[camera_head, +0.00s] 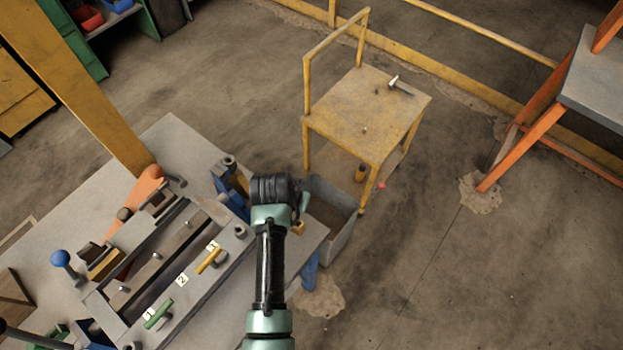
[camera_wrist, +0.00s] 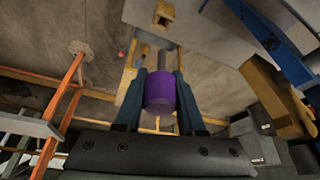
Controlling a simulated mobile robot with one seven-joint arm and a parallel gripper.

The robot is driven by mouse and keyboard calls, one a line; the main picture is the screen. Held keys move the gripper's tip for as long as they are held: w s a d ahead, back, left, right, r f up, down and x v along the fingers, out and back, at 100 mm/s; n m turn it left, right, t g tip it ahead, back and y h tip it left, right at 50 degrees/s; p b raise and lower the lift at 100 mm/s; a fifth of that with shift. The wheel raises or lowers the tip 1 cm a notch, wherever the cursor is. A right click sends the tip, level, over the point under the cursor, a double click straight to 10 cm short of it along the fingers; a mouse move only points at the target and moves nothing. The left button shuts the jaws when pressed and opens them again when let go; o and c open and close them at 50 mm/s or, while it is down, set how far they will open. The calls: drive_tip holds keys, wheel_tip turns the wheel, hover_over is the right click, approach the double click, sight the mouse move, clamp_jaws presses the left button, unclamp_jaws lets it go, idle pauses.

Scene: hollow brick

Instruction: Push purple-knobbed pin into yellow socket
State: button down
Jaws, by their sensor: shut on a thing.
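In the wrist view my gripper (camera_wrist: 160,98) is shut on the purple knob (camera_wrist: 160,92) of the pin, with one finger on each side. The grey pin shaft (camera_wrist: 164,60) reaches from the knob toward the table edge. A small yellow-brown piece with a dark opening, which looks like the yellow socket (camera_wrist: 163,14), is at the top of that view, apart from the pin tip. In the head view a yellow piece (camera_head: 298,228) shows at the table's right corner, just below my gripper (camera_head: 304,204). My wrist hides the pin there.
A grey workbench (camera_head: 215,325) holds a slotted fixture with numbered handles. A blue clamp (camera_head: 232,190) with a yellow block stands left of my gripper. A grey bin (camera_head: 338,232) sits beyond the bench corner. A yellow chair (camera_head: 365,110) stands behind, with open floor to the right.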

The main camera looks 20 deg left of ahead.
drive_tip(key=b, duration=0.5)
hover_over(299, 221)
drive_tip(key=shift+w+f, duration=0.1)
drive_tip(key=shift+f, duration=2.75)
drive_tip(key=shift+r, duration=0.1)
drive_tip(key=shift+f, duration=0.2)
drive_tip(key=shift+f, duration=0.2)
drive_tip(key=shift+f+b, duration=1.7)
drive_tip(key=shift+f, duration=0.25)
drive_tip(key=shift+c, duration=2.1)
unclamp_jaws()
